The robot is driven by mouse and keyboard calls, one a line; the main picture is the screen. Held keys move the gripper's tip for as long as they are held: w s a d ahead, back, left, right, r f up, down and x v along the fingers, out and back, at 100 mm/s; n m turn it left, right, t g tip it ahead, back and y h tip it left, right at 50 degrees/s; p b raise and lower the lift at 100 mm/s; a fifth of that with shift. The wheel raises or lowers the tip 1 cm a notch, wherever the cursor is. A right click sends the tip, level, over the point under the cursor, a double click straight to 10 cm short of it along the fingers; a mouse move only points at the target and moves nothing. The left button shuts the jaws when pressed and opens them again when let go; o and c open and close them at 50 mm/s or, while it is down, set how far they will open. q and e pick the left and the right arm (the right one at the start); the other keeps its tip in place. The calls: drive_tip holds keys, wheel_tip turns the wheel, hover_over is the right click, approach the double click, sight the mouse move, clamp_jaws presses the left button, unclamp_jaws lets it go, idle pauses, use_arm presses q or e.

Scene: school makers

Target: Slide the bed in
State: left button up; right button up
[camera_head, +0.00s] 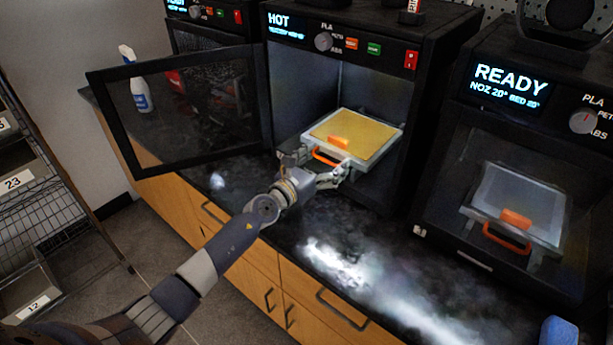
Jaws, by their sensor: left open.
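The bed (375,130) is a flat plate with a yellow top, a pale rim and an orange handle (326,158) at its front. It sits partly out of the open middle printer (385,28), whose screen reads HOT. My left gripper (318,170) is at the front edge of the bed, around the handle area, with its fingers apart. Whether the fingers touch the handle is hard to tell. The printer's door (128,130) is swung open to the left. My right gripper is not in view.
A closed printer (505,80) reading READY stands at the right, with its own bed inside. A white spray bottle (138,85) stands behind the open door. A blue object (558,332) lies at the lower right. The dark counter (400,262) in front is mostly clear.

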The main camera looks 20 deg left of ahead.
use_arm(q)
drive_tip(key=v, duration=0.9)
drive_tip(key=shift+s, duration=0.3)
drive_tip(key=shift+v, duration=2.65)
drive_tip(key=shift+b+v, duration=0.6)
drive_tip(key=shift+v, duration=1.75)
drive_tip(key=shift+b+v, duration=0.35)
drive_tip(key=shift+v, duration=0.5)
drive_tip(key=shift+s+f, duration=0.1)
drive_tip(key=shift+f, duration=0.1)
